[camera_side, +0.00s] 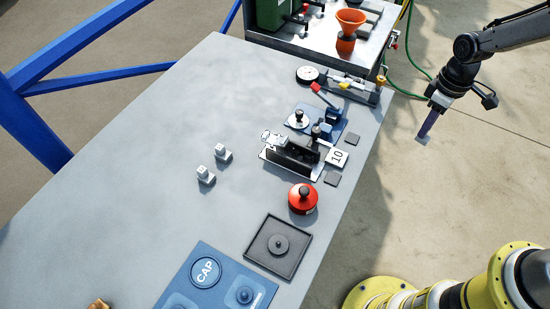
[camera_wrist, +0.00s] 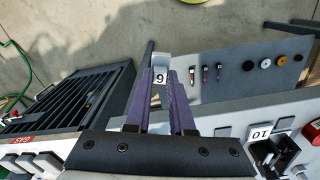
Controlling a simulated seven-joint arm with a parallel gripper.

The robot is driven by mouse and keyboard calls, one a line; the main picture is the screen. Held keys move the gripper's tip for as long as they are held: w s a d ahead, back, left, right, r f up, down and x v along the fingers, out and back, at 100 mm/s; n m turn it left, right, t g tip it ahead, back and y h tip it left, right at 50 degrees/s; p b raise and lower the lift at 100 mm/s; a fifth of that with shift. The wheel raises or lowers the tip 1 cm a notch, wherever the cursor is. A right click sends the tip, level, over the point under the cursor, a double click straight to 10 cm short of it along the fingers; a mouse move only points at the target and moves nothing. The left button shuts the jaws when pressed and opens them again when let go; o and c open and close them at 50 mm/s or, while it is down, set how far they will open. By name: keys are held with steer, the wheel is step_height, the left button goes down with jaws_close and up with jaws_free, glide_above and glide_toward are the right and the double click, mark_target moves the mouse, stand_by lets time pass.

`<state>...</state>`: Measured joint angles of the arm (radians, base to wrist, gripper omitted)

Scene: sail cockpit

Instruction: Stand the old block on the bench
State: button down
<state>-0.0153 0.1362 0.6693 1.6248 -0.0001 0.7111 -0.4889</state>
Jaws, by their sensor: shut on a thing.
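My gripper (camera_side: 427,130) hangs off the right side of the bench (camera_side: 130,190), over the floor. Its purple fingers point down and slightly left. In the wrist view the fingers (camera_wrist: 161,88) are shut on a small light grey block (camera_wrist: 160,61) with a black digit, 6 or 9, on a white face. In the side view a bit of the held block (camera_side: 421,140) shows at the fingertips, clear of the bench. Two small pale blocks with marked tops stand on the bench, one upper (camera_side: 222,153) and one lower (camera_side: 205,176). I cannot tell which block is old.
A dark vise-like fixture (camera_side: 290,157) stands near the right edge, beside a "10" plate (camera_side: 337,157). A red knob-topped thing (camera_side: 302,198), a dark square tray (camera_side: 277,246) and a blue CAP board (camera_side: 220,280) lie nearer. The bench's left-middle is clear.

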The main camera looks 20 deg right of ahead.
steer(key=w+a+r+n, duration=0.1)
steer(key=a+r+n, duration=0.5)
steer(key=a, duration=0.4)
steer(key=w+a+r+n, duration=0.1)
steer(key=a+r+n, duration=0.4)
steer(key=a+n, duration=0.4)
steer(key=s+a+r+n, duration=0.2)
steer(key=s+a+n, duration=0.15)
steer(key=a, duration=0.55)
steer(key=s+a+r+n, duration=0.25)
steer(key=s+a, duration=0.25)
steer(key=a, duration=0.4)
steer(key=shift+w+a+f, duration=1.4)
steer(key=shift+a+f, duration=0.35)
steer(key=shift+w+a+f, duration=1.4)
steer(key=shift+a+f, duration=0.35)
steer(key=shift+f, duration=0.05)
steer(key=shift+w+a+f, duration=1.4)
steer(key=shift+a+f, duration=0.35)
steer(key=shift+f, duration=1.6)
